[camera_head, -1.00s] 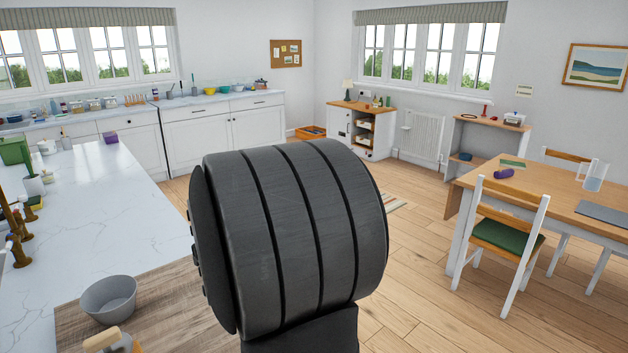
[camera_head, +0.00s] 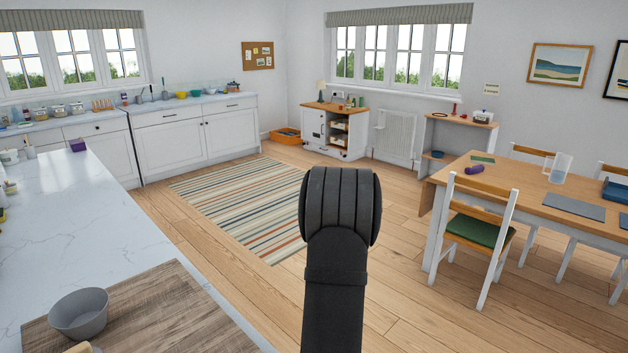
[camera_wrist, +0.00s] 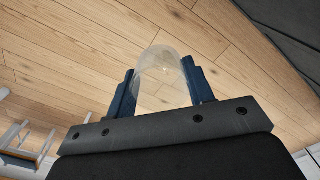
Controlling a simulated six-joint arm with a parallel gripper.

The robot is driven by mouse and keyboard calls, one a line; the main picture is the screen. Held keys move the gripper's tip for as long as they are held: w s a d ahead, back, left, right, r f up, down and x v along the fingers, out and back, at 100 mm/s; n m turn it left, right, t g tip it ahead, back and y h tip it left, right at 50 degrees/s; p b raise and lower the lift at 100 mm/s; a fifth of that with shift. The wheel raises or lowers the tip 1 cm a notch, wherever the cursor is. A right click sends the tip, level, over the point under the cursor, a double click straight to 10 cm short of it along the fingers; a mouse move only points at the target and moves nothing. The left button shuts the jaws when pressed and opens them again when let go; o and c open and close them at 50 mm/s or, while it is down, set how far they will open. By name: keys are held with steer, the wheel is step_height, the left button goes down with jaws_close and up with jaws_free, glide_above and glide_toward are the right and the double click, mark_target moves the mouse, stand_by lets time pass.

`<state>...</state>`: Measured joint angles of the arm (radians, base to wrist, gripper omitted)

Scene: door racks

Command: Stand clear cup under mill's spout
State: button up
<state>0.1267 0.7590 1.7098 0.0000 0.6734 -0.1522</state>
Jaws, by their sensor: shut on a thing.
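In the wrist view, my gripper (camera_wrist: 160,66) is shut on a clear cup (camera_wrist: 163,78), with one blue finger on each side of it. The cup is see-through and the wooden floor shows behind it. In the head view, my dark arm (camera_head: 341,230) stands up in the middle, and the gripper and held cup do not show there. I cannot make out a mill or its spout in either view.
A marble counter (camera_head: 80,225) at left bears a wooden board (camera_head: 150,315) and a grey bowl (camera_head: 80,314). A dining table (camera_head: 535,186) with a clear jug (camera_head: 560,168) and chairs (camera_head: 478,232) stands at right. A striped rug (camera_head: 245,205) lies on open floor.

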steer(key=shift+s+d+f, duration=0.1)
steer(key=shift+f, duration=0.2)
steer(key=a, duration=0.6)
steer(key=shift+a, duration=0.2)
